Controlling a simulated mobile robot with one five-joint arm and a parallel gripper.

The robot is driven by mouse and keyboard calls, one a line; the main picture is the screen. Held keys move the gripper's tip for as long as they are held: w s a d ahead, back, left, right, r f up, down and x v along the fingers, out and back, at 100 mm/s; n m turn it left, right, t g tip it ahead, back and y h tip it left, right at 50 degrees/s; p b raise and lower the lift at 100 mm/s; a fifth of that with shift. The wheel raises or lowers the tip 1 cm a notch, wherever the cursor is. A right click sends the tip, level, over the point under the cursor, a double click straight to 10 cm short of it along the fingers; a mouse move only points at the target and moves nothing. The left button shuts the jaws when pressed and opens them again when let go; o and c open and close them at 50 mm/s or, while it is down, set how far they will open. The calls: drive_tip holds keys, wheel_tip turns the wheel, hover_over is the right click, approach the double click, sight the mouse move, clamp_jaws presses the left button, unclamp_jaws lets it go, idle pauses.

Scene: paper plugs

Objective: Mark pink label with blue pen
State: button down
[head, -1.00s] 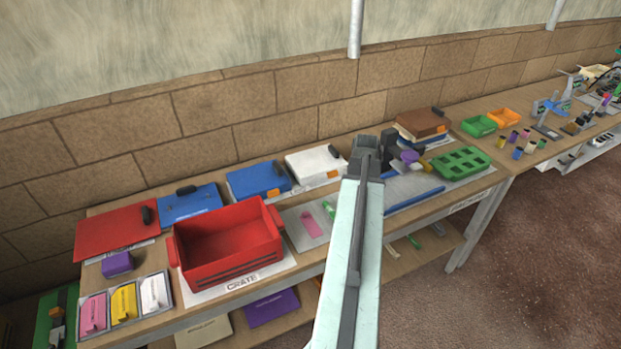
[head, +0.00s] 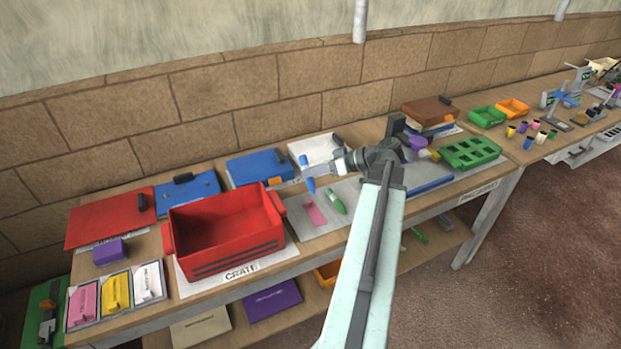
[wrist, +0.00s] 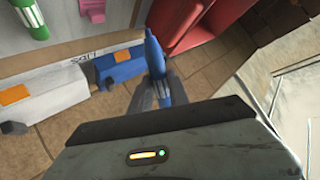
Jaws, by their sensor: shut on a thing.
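My gripper (head: 313,171) is shut on the blue pen (head: 307,176), above the bench and left of my arm's end. The pen slants, with its lower end over the grey mat. In the wrist view the blue pen (wrist: 156,62) stands out between the two fingers of my gripper (wrist: 160,90). The pink label (head: 315,214) lies flat on the mat, below the pen and apart from it in the head view. In the wrist view the pink label (wrist: 92,10) is partly cut off at the top edge.
A green marker (head: 336,200) lies just right of the label. A red crate (head: 226,239) stands left of the mat. Blue boxes (head: 258,167) and a white box (head: 320,150) line the back. A green tray (head: 469,152) sits right.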

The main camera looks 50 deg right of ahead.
sight(312, 181)
drive_tip(key=shift+w+a+r+t, duration=0.15)
drive_tip(key=shift+r+t, duration=0.15)
drive_tip(key=shift+r, duration=0.2)
wheel_tip(312, 181, down, 5)
drive_tip(key=b, duration=0.5)
drive_tip(key=shift+f, duration=0.1)
